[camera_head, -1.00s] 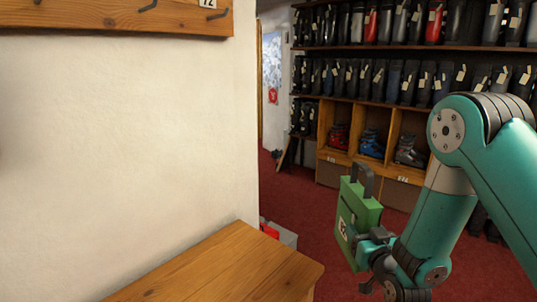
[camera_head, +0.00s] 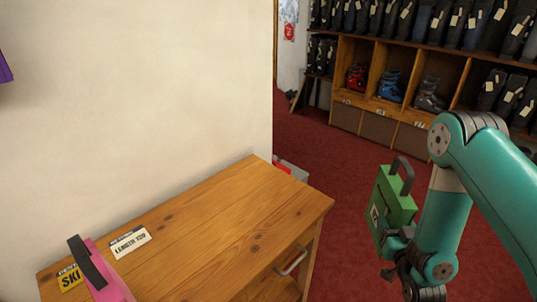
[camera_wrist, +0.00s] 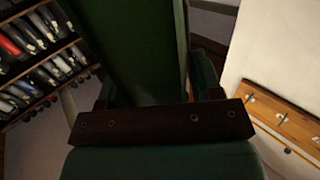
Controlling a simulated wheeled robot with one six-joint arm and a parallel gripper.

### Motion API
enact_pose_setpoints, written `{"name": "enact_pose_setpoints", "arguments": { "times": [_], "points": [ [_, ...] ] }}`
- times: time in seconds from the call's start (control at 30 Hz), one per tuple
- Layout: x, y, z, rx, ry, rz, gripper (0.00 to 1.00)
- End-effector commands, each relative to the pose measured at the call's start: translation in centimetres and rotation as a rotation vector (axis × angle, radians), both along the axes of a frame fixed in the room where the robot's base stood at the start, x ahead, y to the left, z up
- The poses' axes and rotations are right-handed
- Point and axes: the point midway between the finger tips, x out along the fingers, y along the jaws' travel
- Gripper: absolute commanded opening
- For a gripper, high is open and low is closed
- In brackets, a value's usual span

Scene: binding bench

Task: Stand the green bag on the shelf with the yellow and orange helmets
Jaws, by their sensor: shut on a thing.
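The green bag (camera_head: 393,208) has a dark handle on top and a white label on its side. It is held upright, slightly tilted, in the air at the right of the head view. My gripper (camera_head: 398,244) is shut on the green bag near its lower part; the fingertips are partly hidden by it. No yellow or orange helmet and no helmet shelf shows in either view.
A wooden bench (camera_head: 215,225) with a drawer stands at front left. A boot rack (camera_head: 410,75) stands at the back. A grey box (camera_head: 292,170) sits behind the bench.

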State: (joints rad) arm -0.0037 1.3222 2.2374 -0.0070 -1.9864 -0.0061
Motion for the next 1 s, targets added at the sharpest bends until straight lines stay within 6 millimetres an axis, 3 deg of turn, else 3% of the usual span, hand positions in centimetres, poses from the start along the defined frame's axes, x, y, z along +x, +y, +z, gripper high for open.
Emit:
{"name": "enact_pose_setpoints", "arguments": {
  "times": [0.23, 0.37, 0.53, 0.67, 0.87, 1.0],
  "points": [
    [0.4, 0.7, 0.6, -0.001, -0.005, 0.012, 0.17],
    [1.3, 3.8, 2.1, -0.002, -0.004, 0.058, 0.17],
    [2.4, 11.5, 5.4, -0.004, 0.004, 0.181, 0.17],
    [2.1, 18.1, 8.1, -0.003, 0.013, 0.297, 0.17],
    [-0.3, 27.9, 12.4, -0.001, 0.020, 0.490, 0.17],
    [-3.3, 34.1, 15.5, 0.000, 0.018, 0.632, 0.17]
  ]
}}
